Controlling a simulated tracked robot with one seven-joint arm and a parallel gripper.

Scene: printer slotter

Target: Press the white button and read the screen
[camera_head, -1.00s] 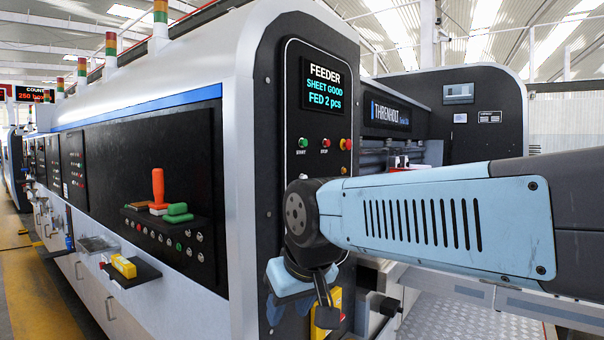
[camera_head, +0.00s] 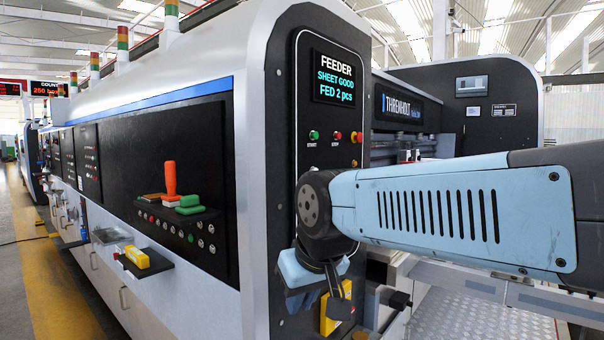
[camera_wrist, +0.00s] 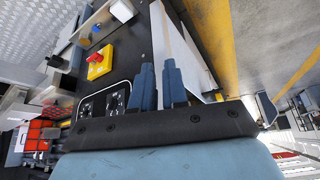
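The feeder screen (camera_head: 333,77) is lit on the black end panel of the machine in the head view. It reads "FEEDER", "SHEET GOOD", "FED 2 pcs". Below it are a green START button (camera_head: 314,135), a red STOP button (camera_head: 337,136) and a red and yellow knob (camera_head: 356,137). I cannot make out a white button for certain; my arm covers the lower panel. My gripper (camera_wrist: 161,68) shows two blue fingers in the wrist view, with a narrow gap and nothing between them.
A yellow box with a red emergency button (camera_wrist: 98,62) is left of my fingers in the wrist view. In the head view, a shelf with an orange-handled tool (camera_head: 170,180) and a yellow block (camera_head: 137,257) stick out of the machine's side.

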